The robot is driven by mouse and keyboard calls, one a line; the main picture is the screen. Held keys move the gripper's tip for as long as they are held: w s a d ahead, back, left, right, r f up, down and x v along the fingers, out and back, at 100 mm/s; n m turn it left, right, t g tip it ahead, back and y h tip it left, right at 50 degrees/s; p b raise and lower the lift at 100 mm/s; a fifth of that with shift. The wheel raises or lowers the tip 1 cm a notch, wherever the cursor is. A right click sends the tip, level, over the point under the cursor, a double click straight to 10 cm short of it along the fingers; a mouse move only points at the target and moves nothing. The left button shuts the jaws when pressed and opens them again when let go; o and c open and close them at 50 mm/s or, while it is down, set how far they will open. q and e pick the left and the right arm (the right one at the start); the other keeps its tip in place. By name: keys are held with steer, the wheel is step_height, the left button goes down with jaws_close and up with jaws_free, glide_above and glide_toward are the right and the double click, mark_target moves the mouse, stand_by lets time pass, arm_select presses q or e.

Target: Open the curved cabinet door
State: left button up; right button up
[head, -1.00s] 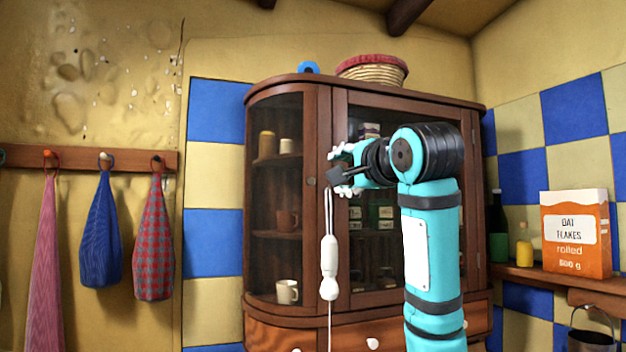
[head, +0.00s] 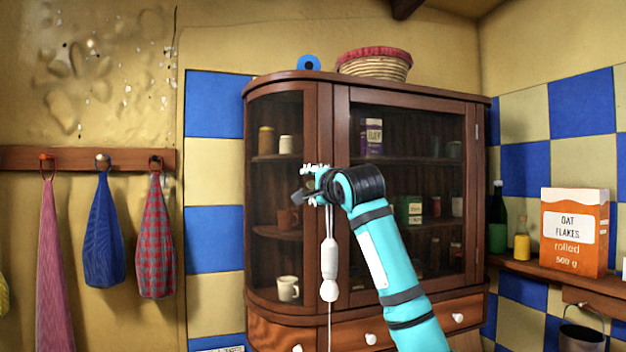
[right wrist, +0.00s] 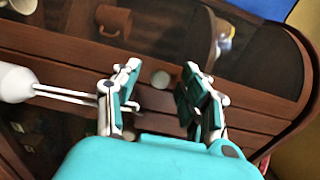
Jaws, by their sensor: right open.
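The dark wooden cabinet (head: 411,93) has a curved glazed door (head: 274,190) at its left end. Its round knob (right wrist: 161,79) shows between my fingers in the right wrist view; in the head view my gripper hides it. My right gripper (head: 307,186) is in front of the upright beside the curved door. In the right wrist view the gripper (right wrist: 161,72) has its fingers spread and apart, one on each side of the knob; I cannot tell whether they touch it. The curved door looks shut. My left gripper is out of view.
A white pull on a cord (head: 329,265) hangs in front of the cabinet, close to my gripper; it also shows in the right wrist view (right wrist: 16,82). Cloths (head: 155,240) hang on the left. A basket (head: 375,65) sits on top. An oat flakes box (head: 574,235) stands on the right shelf.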

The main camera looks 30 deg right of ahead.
jaws_close()
stand_by(0.3)
